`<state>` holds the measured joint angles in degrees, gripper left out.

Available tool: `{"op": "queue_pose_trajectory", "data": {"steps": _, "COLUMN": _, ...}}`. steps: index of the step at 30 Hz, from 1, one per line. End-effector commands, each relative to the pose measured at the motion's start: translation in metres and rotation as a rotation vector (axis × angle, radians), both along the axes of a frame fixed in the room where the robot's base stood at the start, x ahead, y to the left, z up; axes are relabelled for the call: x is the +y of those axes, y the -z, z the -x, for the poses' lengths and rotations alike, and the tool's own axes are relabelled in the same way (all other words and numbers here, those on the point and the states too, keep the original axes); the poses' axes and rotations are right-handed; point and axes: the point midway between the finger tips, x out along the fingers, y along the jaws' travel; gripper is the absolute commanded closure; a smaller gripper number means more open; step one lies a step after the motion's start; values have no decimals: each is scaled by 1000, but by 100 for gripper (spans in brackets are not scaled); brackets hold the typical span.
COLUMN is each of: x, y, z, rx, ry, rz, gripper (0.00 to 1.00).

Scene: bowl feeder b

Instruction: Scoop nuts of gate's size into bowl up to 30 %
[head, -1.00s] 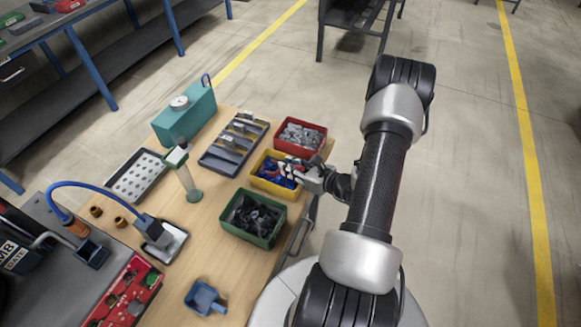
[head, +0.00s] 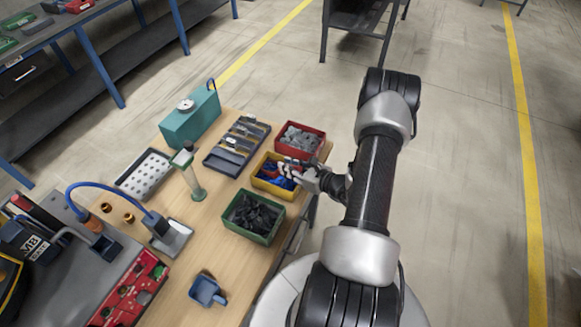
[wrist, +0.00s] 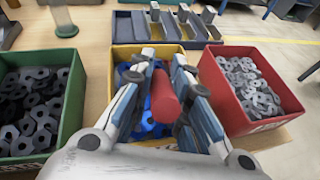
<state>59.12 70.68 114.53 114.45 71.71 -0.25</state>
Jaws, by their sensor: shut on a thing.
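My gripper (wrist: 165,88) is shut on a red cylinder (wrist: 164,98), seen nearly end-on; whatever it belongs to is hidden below. It is over the yellow bin (wrist: 125,52), which holds blue nuts (wrist: 148,122). In the head view my gripper (head: 296,172) reaches over that bin's right side. A green bin (head: 266,237) with dark nuts is on the left in the wrist view, and a red bin (head: 318,150) with grey nuts on the right. A sign reading M8 (head: 33,245) stands on the feeder at left. The bowl is not clearly visible.
A blue scoop-like container (head: 207,291) lies at the table's front. Bare wood lies left of the green bin.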

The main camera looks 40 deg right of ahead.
Motion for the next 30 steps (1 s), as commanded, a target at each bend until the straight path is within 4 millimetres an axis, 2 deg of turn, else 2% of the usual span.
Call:
{"op": "queue_pose_trajectory", "data": {"steps": 1, "x": 0, "y": -10, "z": 0, "rx": -1, "ry": 0, "rz": 1, "gripper": 100}}
{"op": "queue_pose_trajectory", "data": {"steps": 11, "x": 0, "y": -43, "z": 0, "rx": -1, "ry": 0, "rz": 0, "gripper": 100}}
{"op": "queue_pose_trajectory", "data": {"steps": 24, "x": -2, "y": -78, "z": 8, "rx": -120, "ry": 0, "rz": -22, "gripper": 100}}
{"op": "queue_pose_trajectory", "data": {"steps": 30, "x": -2, "y": -86, "z": 9, "rx": -145, "ry": 1, "rz": -28, "gripper": 100}}
